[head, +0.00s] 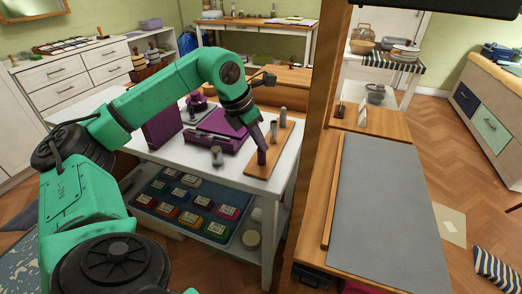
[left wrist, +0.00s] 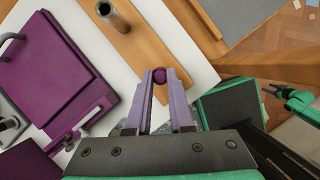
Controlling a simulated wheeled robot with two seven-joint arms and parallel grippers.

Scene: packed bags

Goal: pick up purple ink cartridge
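The purple ink cartridge (head: 261,158) stands upright on a narrow wooden board on a white table. My left gripper (head: 261,147) reaches down over it from above. In the left wrist view the cartridge (left wrist: 160,78) is between the two lavender fingertips (left wrist: 160,84). The fingers are close together and appear closed against its sides; the contact itself is hard to see. The cartridge looks to be at the board, with no clear lift.
Coloured ink pads lie in a tray (head: 154,212) below. A wooden post (head: 321,90) and grey mat (head: 385,215) are on the right.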

